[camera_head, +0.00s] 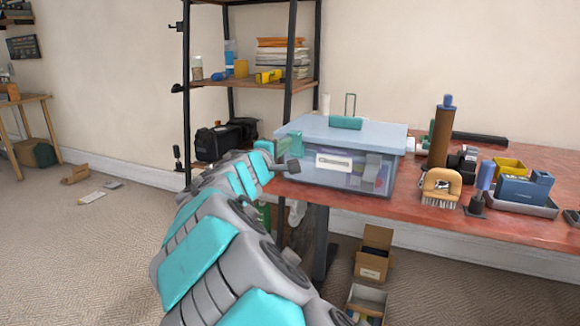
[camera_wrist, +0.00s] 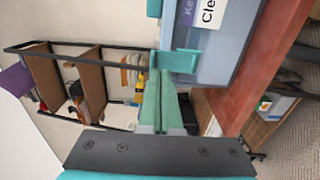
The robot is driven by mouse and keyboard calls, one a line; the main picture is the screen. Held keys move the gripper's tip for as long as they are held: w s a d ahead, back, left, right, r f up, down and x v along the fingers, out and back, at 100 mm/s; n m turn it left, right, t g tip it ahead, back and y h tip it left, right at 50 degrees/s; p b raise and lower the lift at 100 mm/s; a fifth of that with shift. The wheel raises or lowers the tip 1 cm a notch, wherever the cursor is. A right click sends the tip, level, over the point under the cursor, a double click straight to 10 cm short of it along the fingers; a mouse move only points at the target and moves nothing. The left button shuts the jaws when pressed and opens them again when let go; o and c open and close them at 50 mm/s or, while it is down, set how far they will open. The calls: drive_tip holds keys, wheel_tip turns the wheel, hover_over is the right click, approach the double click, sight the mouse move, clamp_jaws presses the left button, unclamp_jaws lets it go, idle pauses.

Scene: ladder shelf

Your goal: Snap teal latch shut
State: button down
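A clear bluish storage box with a pale blue lid (camera_head: 362,134) stands at the left end of the red-brown table. A teal latch (camera_head: 295,144) shows at the box's left side; in the wrist view the latch (camera_wrist: 180,61) appears to stick out from the box side. My gripper (camera_head: 279,158) is at that left side, close to the latch. In the wrist view my gripper's two green fingers (camera_wrist: 159,75) lie together, with nothing seen between them. Their tips are just by the latch's edge; whether they touch it I cannot tell.
A dark-framed ladder shelf (camera_head: 289,85) stands behind and left of the box. A wooden brush (camera_head: 441,186), a brown cylinder (camera_head: 440,138) and a blue container (camera_head: 521,190) stand right of it. Open cardboard boxes (camera_head: 374,255) are on the floor below.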

drive_tip(key=b+v, duration=0.1)
drive_tip(key=v, duration=0.4)
drive_tip(key=shift+s+a, duration=0.15)
drive_tip(key=shift+s, duration=0.2)
drive_tip(key=s+d+f+m+g+h, duration=0.1)
drive_tip(key=s+d+f+m+g, duration=0.15)
drive_tip(key=d, duration=0.55)
drive_tip(key=s+d+f+m+g+h, duration=0.1)
drive_tip(key=s+d+m+g, duration=0.15)
drive_tip(key=d, duration=0.55)
drive_tip(key=s+d+f+m+g+h, duration=0.1)
drive_tip(key=s+d+f+m+g, duration=0.15)
drive_tip(key=d, duration=0.55)
drive_tip(key=s+d+f+m+g+y, duration=0.1)
drive_tip(key=s+d+f+m+g, duration=0.25)
drive_tip(key=s+d+f, duration=0.2)
drive_tip(key=s+a+f+m+g+y, duration=0.1)
drive_tip(key=s+f, duration=0.4)
drive_tip(key=s, duration=0.6)
drive_tip(key=s+a+f+m+g+y, duration=0.1)
drive_tip(key=s+a+f+g+y, duration=0.2)
drive_tip(key=s, duration=0.8)
drive_tip(key=s+a+f+m+g+y, duration=0.1)
drive_tip(key=s+a+f+g+y, duration=0.2)
drive_tip(key=s+f, duration=0.4)
drive_tip(key=s+y, duration=0.1)
drive_tip(key=s, duration=0.3)
drive_tip(key=shift+s+g, duration=0.35)
drive_tip(key=shift+g, duration=0.05)
